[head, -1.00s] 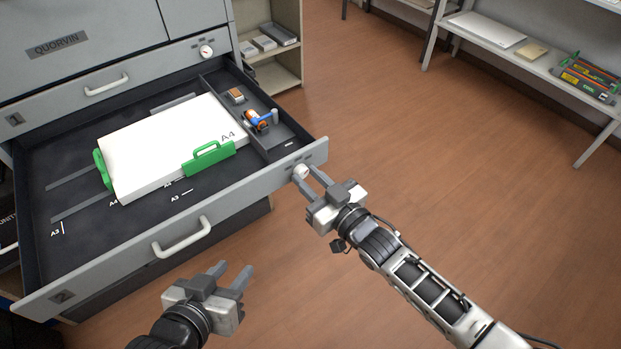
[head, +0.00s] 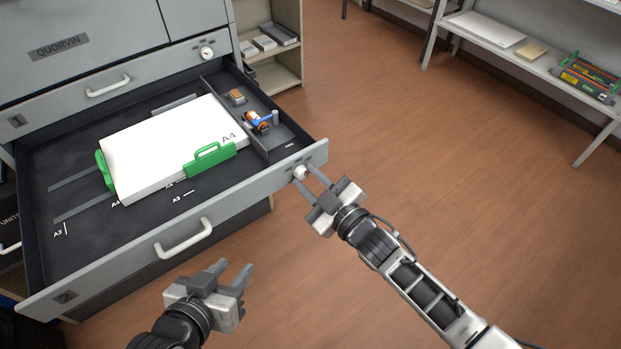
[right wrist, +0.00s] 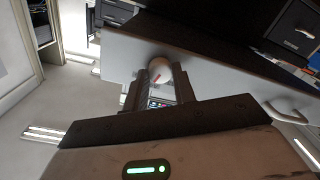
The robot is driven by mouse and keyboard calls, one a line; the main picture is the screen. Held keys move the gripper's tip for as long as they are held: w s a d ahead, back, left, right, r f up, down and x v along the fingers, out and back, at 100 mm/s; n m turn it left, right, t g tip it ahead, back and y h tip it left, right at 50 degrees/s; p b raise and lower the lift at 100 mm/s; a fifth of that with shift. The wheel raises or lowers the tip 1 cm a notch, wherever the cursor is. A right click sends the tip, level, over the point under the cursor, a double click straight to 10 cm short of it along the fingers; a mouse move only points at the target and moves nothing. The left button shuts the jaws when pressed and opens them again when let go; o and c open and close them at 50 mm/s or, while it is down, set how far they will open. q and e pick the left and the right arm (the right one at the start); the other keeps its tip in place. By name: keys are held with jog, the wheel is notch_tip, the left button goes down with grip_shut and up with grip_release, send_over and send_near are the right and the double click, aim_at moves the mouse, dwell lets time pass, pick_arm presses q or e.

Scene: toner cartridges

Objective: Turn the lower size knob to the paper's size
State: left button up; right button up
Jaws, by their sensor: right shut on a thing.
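The lower size knob (head: 300,172) is a small white knob on the right end of the open drawer's grey front. My right gripper (head: 308,179) is shut on it, with a finger on either side. The white paper stack (head: 165,145), marked A4, lies in the drawer between green guides (head: 209,158). My left gripper (head: 233,275) is open and empty in front of the drawer.
The drawer handle (head: 183,240) sticks out between my grippers. An upper knob (head: 207,53) with a red mark is on the closed drawer above. A side compartment holds a small blue and orange item (head: 258,121). Open floor (head: 430,180) lies to the right.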

jog(key=shift+n, duration=1.6)
jog(key=o, duration=1)
jog(key=shift+s, duration=0.1)
jog(key=v, duration=1.6)
jog(key=shift+a+r, duration=0.1)
